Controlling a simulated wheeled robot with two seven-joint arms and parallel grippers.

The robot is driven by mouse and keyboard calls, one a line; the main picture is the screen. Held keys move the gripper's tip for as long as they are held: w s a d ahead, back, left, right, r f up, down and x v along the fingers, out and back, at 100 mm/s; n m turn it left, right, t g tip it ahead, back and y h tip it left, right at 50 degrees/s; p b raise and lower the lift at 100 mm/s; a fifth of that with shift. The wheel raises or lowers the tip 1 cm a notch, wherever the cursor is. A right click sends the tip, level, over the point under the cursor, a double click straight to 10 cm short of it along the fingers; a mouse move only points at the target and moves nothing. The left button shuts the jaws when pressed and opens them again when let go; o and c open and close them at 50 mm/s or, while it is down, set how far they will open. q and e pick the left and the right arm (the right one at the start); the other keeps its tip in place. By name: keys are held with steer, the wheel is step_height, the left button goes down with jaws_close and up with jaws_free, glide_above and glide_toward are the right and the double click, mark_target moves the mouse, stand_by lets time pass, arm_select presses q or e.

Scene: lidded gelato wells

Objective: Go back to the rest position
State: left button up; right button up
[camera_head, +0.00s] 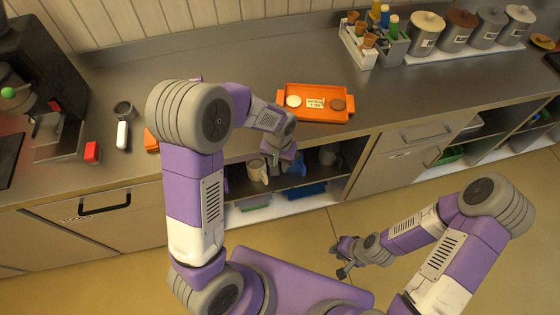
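My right gripper (343,258) hangs over the open floor in front of the counter, right of the picture's middle. Its two dark fingers look spread apart, with nothing visible between them. My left arm comes in from the left, rises and bends over the counter's front edge. My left gripper (286,157) is at the end of it, pointing down in front of the open shelf. Its fingers are mostly hidden or too small to read, so I cannot tell whether it is open or holds anything.
An orange tray (315,116) with two round pieces and a label lies on the counter (245,58). Lidded canisters (458,30) and a bottle caddy (392,42) stand at the back right. Mugs (257,171) sit on the shelf near my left gripper. The floor (400,208) is clear.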

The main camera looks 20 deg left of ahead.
stand_by(0.5)
arm_select(q)
steer(key=s+d+f+n+h, duration=0.1)
steer(key=s+d+f+h, duration=0.1)
steer(key=s+f, duration=0.5)
steer(key=s+d+f+n+h+b, duration=0.1)
steer(key=s+d+f+h, duration=0.1)
steer(key=s+d+f, duration=0.3)
steer(key=s+f, duration=0.3)
steer(key=f, duration=0.4)
steer(key=shift+t, duration=0.3)
stand_by(0.3)
